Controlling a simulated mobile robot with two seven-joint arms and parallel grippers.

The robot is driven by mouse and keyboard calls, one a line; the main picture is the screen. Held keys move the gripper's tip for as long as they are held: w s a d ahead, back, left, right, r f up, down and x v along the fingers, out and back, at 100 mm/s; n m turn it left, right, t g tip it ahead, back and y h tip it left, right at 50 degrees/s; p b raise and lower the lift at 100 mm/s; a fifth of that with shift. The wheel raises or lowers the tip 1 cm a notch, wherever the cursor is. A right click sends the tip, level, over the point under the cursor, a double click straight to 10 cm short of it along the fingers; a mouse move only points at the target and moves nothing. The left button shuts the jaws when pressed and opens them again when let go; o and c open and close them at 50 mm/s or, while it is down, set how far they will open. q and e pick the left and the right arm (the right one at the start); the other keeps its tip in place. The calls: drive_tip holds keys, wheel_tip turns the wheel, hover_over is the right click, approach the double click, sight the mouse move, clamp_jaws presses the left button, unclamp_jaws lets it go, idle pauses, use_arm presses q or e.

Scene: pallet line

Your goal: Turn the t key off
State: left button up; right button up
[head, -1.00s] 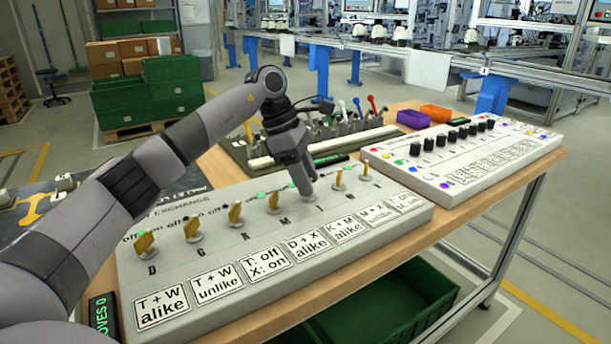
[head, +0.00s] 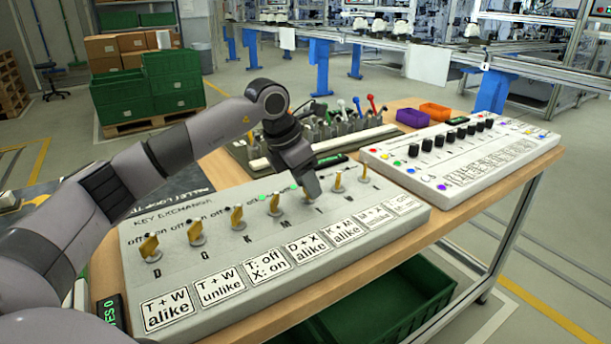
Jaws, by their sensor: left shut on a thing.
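The key panel (head: 255,240), a light grey sloped box headed KEY EXCHANGE, lies on the wooden table with a row of brass-coloured keys. The D key (head: 150,248) is at the near left end, followed by the G key (head: 195,233), K key (head: 237,217) and M key (head: 275,205). My left gripper (head: 312,191) is shut on the T key, right of the M key. Its fingers hide most of that key, so I cannot tell how it is turned. Two more keys (head: 338,182) stand upright just right of my gripper. My right gripper is not in view.
Rule cards (head: 234,282) line the panel's front. Behind it are a panel of coloured-tipped levers (head: 345,122) and, to the right, a white panel with black knobs (head: 460,155). Purple (head: 414,118) and orange (head: 437,110) bins stand at the back. A green crate (head: 385,305) is below the table.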

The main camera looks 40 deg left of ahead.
sight(305, 210)
use_arm(q)
drive_tip(key=n+y, duration=0.1)
drive_tip(key=n, duration=0.3)
drive_tip(key=shift+d+n+y, duration=0.15)
drive_tip(key=shift+n+y, duration=0.15)
drive_tip(key=shift+y, duration=0.1)
drive_tip(key=shift+d+n+y, duration=0.1)
drive_tip(key=shift+n+y, duration=0.9)
drive_tip(key=shift+n, duration=1.5)
drive_tip(key=o, duration=1.1)
drive_tip(key=shift+c, duration=0.2)
drive_tip(key=v, duration=0.7)
